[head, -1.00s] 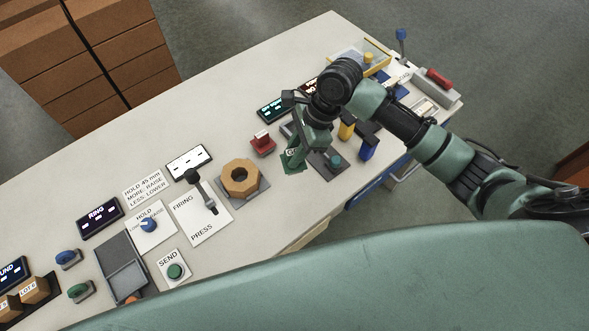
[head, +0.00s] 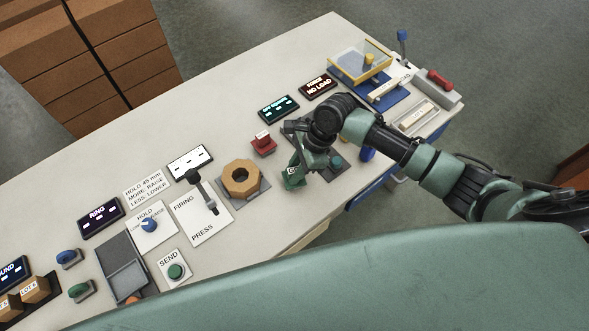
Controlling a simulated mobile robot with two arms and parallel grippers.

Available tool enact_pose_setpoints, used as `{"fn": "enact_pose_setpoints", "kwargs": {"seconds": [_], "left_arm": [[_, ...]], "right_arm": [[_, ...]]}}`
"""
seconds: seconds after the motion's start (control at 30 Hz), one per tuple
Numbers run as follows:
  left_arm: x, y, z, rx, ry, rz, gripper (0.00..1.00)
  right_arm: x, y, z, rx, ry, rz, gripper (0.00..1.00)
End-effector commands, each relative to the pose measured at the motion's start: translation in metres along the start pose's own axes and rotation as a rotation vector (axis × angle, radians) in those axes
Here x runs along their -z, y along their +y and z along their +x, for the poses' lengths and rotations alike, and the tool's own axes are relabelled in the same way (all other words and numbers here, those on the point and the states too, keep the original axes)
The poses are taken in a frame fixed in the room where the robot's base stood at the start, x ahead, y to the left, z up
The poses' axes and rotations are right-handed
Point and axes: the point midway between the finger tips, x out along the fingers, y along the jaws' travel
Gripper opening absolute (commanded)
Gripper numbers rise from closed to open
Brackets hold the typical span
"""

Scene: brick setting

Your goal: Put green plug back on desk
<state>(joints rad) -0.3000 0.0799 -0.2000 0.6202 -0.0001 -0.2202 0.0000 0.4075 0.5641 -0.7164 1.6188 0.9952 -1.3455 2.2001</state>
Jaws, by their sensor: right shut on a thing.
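The green plug (head: 293,176), with a pale letter on its face, is at the near right part of the desk (head: 239,122). My right gripper (head: 302,162) is shut on the green plug, reaching in from the right and partly covering it. I cannot tell whether the plug's underside touches the desk top. A red plug (head: 263,147) stands on the desk just behind and left of it. My left gripper is not in view.
An octagonal wooden block (head: 241,178) on a grey plate is left of the plug. A small green button (head: 336,162) and a blue handle (head: 367,154) are to the right, partly behind my arm. A yellow-framed clear box (head: 360,62) stands at the far right.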

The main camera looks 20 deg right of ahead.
Motion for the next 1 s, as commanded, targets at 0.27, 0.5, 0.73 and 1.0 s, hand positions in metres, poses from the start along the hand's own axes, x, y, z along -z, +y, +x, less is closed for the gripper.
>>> {"fn": "enact_pose_setpoints", "kwargs": {"seconds": [0.27, 0.5, 0.73, 1.0], "left_arm": [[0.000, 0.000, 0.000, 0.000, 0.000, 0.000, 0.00], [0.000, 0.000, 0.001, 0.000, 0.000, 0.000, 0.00], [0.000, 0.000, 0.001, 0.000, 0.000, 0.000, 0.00], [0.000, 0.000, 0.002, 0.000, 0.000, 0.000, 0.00]], "right_arm": [[0.000, 0.000, 0.000, 0.000, 0.000, 0.000, 0.43], [-0.001, 0.000, -0.007, 0.001, 0.001, 0.000, 0.43], [-0.001, -0.001, -0.049, 0.004, 0.000, -0.001, 0.43], [-0.001, -0.001, -0.102, 0.002, 0.000, 0.000, 0.43]]}}
